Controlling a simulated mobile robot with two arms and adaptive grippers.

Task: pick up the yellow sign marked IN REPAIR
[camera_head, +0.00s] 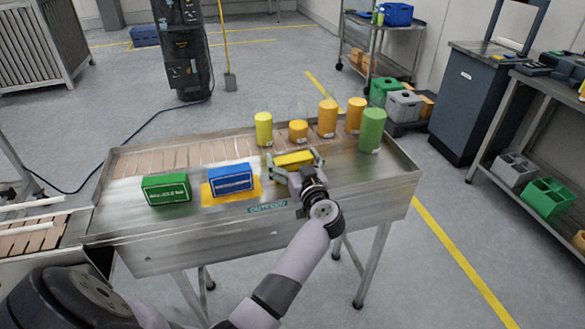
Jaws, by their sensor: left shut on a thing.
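The yellow sign (293,158) is between the fingers of my left gripper (297,163), over the middle of the metal outfeed table (160,258). The gripper is shut on it. The sign's lettering is too small or turned away to read, and the fingers hide its ends. I cannot tell whether it touches the table. A green sign (166,189) and a blue sign (231,179) stand to the left. A flat yellow patch (214,194) lies under the blue sign. My right gripper is not in view.
Behind the gripper stand several filled containers: yellow (264,129), small orange (298,131), tall orange (327,119), another orange (356,115) and green (372,130). The table's left part behind the signs is clear. A cart (381,63) and bins stand beyond.

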